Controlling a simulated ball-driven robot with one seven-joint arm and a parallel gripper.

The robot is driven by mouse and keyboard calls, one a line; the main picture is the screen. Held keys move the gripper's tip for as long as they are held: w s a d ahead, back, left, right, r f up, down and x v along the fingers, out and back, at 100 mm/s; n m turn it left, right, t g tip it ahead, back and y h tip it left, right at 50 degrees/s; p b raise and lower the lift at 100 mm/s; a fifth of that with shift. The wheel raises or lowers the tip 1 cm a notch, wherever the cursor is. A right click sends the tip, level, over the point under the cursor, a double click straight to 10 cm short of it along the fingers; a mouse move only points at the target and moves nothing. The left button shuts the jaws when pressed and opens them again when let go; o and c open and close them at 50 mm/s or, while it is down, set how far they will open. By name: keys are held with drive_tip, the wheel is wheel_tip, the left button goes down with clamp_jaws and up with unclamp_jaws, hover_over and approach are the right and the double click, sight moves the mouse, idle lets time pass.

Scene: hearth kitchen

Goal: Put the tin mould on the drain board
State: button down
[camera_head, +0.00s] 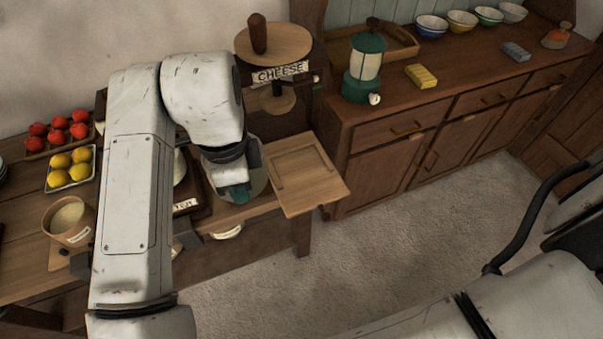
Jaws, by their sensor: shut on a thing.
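My gripper (236,196), with a teal part at its end, points down over the table to the left of the drain board. A grey, round-edged thing that looks like the tin mould (258,186) shows partly around the gripper. The gripper is shut on it, but my wrist hides the fingertips and most of the mould. I cannot tell whether it touches the table. The drain board (311,185) is a pale wooden board with a groove near its edge. It lies at the table's right end, just right of the gripper, and its top is bare.
A round wooden stand with a cheese sign (281,72) rises behind the drain board. A green lantern (366,68) and a yellow block (421,76) stand on the sideboard at right. Tomatoes (58,130), lemons (69,167) and a tub (70,220) are left of my arm.

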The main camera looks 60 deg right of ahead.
drive_tip(key=s+r+m+b, duration=0.2)
drive_tip(key=s+r+m, duration=0.25)
drive_tip(key=m, duration=0.75)
drive_tip(key=w+d+f+p, duration=0.1)
drive_tip(key=d+f, duration=0.2)
drive_tip(key=d, duration=0.1)
drive_tip(key=w+d+f+p, duration=0.1)
drive_tip(key=d+f, duration=0.2)
drive_tip(key=w+d+f+p, duration=0.1)
drive_tip(key=d+f, duration=0.2)
drive_tip(key=d, duration=0.1)
drive_tip(key=shift+w+d, duration=0.3)
drive_tip(key=shift+w, duration=0.1)
drive_tip(key=shift+w+d+f, duration=0.2)
drive_tip(key=shift+d+f, duration=0.2)
drive_tip(key=shift+f, duration=0.2)
drive_tip(key=shift+d+f+p, duration=0.15)
drive_tip(key=shift+f+p, duration=0.15)
drive_tip(key=shift+f, duration=1.45)
